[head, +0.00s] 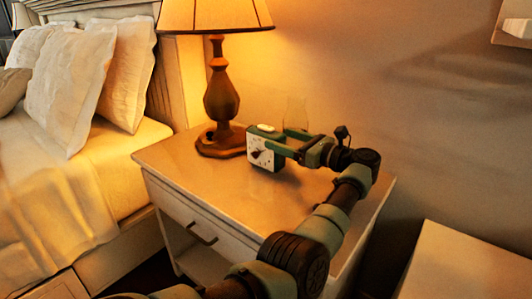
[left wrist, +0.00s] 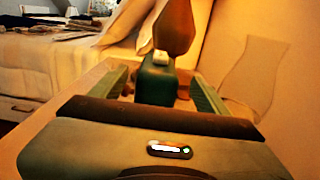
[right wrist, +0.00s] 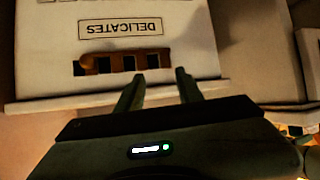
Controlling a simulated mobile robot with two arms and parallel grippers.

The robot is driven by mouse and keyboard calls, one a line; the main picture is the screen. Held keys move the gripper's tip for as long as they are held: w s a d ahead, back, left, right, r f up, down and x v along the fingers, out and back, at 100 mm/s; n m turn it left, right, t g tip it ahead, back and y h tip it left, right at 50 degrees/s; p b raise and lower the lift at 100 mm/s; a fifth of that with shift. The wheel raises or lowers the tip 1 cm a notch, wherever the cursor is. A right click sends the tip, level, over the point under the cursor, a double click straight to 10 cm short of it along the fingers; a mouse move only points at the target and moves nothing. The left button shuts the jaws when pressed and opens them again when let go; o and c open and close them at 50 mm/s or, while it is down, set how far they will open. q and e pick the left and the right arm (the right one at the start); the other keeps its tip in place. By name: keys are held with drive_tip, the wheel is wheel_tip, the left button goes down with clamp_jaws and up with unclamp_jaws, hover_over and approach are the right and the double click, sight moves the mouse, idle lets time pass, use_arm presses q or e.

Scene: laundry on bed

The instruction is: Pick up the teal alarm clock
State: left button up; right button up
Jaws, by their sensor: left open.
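The teal alarm clock (head: 264,155) stands upright on the nightstand (head: 185,165), just right of the lamp base, its white dial facing front left. My left gripper (head: 278,145) reaches in from the right at the clock's height. In the left wrist view the clock (left wrist: 156,82) sits between the two open fingers (left wrist: 160,85), with a visible gap on each side. My right gripper (right wrist: 160,80) shows only in the right wrist view, its fingers apart and empty, in front of a white box labelled "DELICATES" (right wrist: 190,30).
The lamp (head: 221,100) stands close behind and left of the clock. A clear glass vessel (head: 297,113) is behind my left gripper. The bed (head: 60,190) is at left, the wall behind. The nightstand's front left top is clear.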

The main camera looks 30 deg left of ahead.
sight(266, 131)
use_arm(q)
drive_tip(key=a, duration=0.6)
drive_tip(key=shift+w+a+r, duration=0.15)
drive_tip(key=shift+a+r, duration=0.15)
drive_tip(key=shift+r, duration=0.05)
drive_tip(key=shift+d+r, duration=0.1)
clamp_jaws()
